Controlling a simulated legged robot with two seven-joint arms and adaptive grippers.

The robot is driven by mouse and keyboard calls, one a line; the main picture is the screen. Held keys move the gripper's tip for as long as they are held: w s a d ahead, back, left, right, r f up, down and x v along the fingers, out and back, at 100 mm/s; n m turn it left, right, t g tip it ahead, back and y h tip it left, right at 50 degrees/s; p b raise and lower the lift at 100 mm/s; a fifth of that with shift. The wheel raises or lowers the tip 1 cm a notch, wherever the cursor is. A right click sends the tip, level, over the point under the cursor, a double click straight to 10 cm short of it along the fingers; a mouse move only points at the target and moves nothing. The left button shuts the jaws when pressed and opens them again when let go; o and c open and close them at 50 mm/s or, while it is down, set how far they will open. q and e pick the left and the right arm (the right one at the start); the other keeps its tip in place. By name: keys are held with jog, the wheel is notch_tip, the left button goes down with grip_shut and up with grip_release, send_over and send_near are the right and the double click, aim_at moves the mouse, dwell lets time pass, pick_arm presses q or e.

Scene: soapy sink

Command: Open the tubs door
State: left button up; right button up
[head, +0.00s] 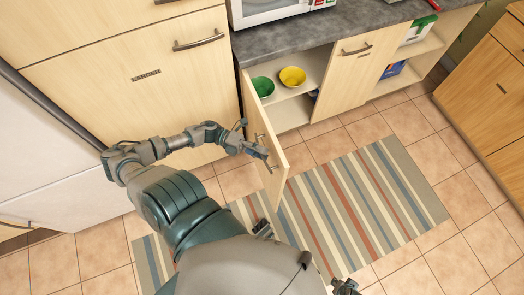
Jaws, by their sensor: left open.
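A closed cabinet door (342,77) stands to the right of the opening, and open shelves (412,65) with boxes lie beyond it. A tall closed cabinet (150,85) is on the left. A striped rug (350,205) covers clear floor in front.

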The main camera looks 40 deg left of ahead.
pick_arm(q)
jog(key=v, duration=1.1)
jog(key=shift+a+f, duration=0.15)
jog(key=shift+a, duration=0.1)
